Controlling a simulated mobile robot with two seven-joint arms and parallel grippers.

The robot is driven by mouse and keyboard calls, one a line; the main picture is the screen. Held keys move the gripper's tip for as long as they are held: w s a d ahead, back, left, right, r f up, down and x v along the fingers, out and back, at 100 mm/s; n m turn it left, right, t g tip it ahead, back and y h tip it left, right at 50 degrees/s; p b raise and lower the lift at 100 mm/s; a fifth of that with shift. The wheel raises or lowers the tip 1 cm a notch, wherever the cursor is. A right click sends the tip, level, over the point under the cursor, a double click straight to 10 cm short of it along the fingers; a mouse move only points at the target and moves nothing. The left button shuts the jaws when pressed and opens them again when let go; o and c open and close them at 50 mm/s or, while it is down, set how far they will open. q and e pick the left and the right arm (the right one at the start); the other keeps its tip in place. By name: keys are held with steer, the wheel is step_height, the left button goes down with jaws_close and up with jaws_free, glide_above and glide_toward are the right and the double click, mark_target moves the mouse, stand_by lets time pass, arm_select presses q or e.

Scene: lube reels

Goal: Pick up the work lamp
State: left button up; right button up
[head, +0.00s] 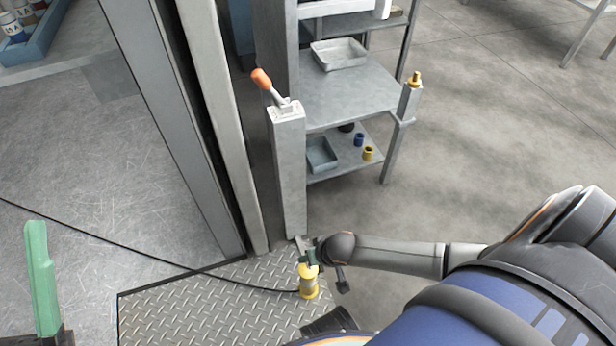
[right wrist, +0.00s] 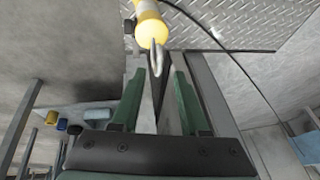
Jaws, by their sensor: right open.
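The work lamp (head: 309,287) is yellow with a pale middle and a black cable. It stands on the diamond-plate floor panel (head: 215,300) in the head view. In the right wrist view the yellow lamp (right wrist: 151,28) shows just beyond the fingertips, with its pale metal hook pointing toward me. My right gripper (right wrist: 158,78) is open, its green fingers on either side of the hook and not visibly touching it. In the head view my right gripper (head: 306,257) covers the lamp's upper end. One green finger of my left gripper (head: 40,278) shows at the lower left.
A grey post (head: 288,165) with an orange-handled lever (head: 262,80) stands right behind the lamp. A metal shelf unit (head: 350,100) holds trays and small blue and yellow cups. The lamp's black cable (head: 150,254) runs left across the floor. Open floor lies to the right.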

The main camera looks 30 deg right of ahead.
steer(key=b+x, duration=0.2)
steer(key=x, duration=0.2)
steer(key=shift+s, duration=0.15)
arm_select(q)
steer(key=f, duration=0.3)
steer(key=shift+w+d+f, duration=0.1)
steer(key=shift+d+f, duration=0.2)
arm_select(e)
steer(key=c, duration=0.7)
arm_select(q)
steer(key=shift+r, duration=0.15)
arm_select(e)
steer(key=shift+r, duration=0.1)
